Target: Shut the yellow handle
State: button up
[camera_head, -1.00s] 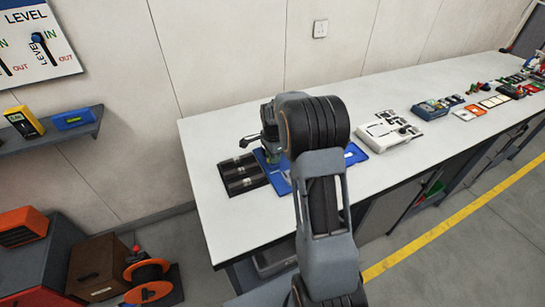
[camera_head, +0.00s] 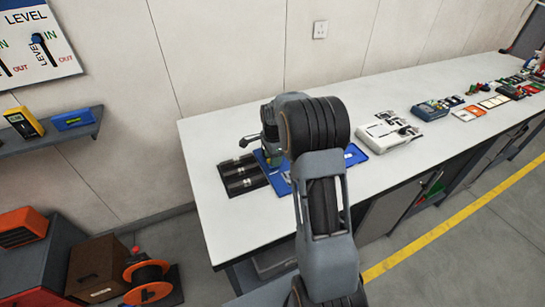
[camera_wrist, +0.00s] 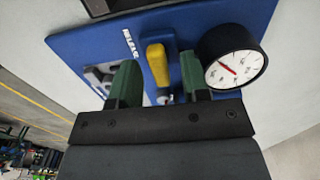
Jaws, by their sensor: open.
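In the wrist view the yellow handle (camera_wrist: 157,64) stands on a blue panel (camera_wrist: 88,38). The panel bears the word RELEASE and a round white gauge (camera_wrist: 233,56) to the right of the handle. My gripper (camera_wrist: 157,82) is open, with one green fingertip to the left of the handle and the other to its right. The handle shows between the fingers; I cannot tell if either touches it. In the head view my arm hides the handle, and only parts of the blue panel (camera_head: 282,184) show on the bench.
The grey-white bench (camera_head: 215,215) runs to the upper right. A black tray (camera_head: 241,174) lies left of the panel. A white device (camera_head: 389,131) and several small items stand further right. A wall shelf (camera_head: 60,133) and an orange cable reel (camera_head: 148,282) are at left.

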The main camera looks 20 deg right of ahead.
notch_tip(320, 180, up, 14)
dwell(0.7)
jog(key=shift+f, duration=0.1)
dwell(0.3)
jog(key=s+a+n+t, duration=0.1)
jog(key=s+a+n, duration=0.2)
jog(key=s+n, duration=0.3)
jog(key=s+a+n+t, duration=0.1)
jog(key=s+a+n, duration=0.3)
jog(key=s, duration=0.5)
jog(key=s+a+f+n+t, duration=0.1)
jog(key=s+a+n, duration=0.3)
jog(key=s+n, duration=0.4)
jog(key=shift+t, duration=0.4)
jog(key=shift+a+f, duration=0.1)
